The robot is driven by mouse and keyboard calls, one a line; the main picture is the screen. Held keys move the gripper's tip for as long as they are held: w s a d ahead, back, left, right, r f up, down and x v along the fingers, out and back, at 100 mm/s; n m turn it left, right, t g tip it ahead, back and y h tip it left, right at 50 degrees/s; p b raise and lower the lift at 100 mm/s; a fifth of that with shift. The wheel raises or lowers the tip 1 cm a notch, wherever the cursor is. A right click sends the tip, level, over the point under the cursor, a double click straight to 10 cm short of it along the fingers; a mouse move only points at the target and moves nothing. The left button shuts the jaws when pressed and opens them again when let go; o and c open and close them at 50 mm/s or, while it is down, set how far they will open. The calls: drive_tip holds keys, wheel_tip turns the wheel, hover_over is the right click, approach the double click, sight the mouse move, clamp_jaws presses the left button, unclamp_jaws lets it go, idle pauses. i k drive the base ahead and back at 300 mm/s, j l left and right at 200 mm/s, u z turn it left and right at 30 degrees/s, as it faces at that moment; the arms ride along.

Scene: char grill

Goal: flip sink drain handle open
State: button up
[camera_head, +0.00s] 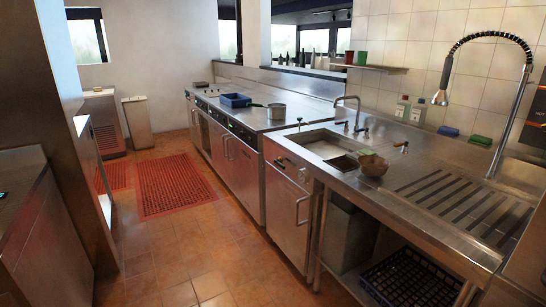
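The steel sink basin (318,143) is set into the counter right of centre, with a smaller, deeper-looking section at its near right. A curved tap (347,99) stands behind it, with small tap handles at its base. A small knob-like lever (404,147) stands on the counter right of the basin. Another small upright piece (300,123) is at the basin's far left edge. I cannot tell which of these, if any, is the drain handle, or whether it is open. The basin floor is partly hidden. My gripper is not in view.
A brown bowl (373,168) sits by the basin's near right corner. A tall spring tap (510,95) rises over the ribbed drainboard (450,195). The tiled floor (195,245) in front is clear.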

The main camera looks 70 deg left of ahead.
sight(279, 164)
drive_tip(key=j+u, duration=0.1)
drive_tip(key=j, duration=0.45)
drive_tip(key=i+j+u, duration=0.1)
drive_tip(key=j, duration=0.45)
drive_tip(key=j+u, duration=0.1)
drive_tip(key=j, duration=0.45)
drive_tip(key=i+j+u, duration=0.1)
drive_tip(key=j, duration=0.45)
drive_tip(key=u, duration=1.85)
drive_tip(key=i+l, duration=0.05)
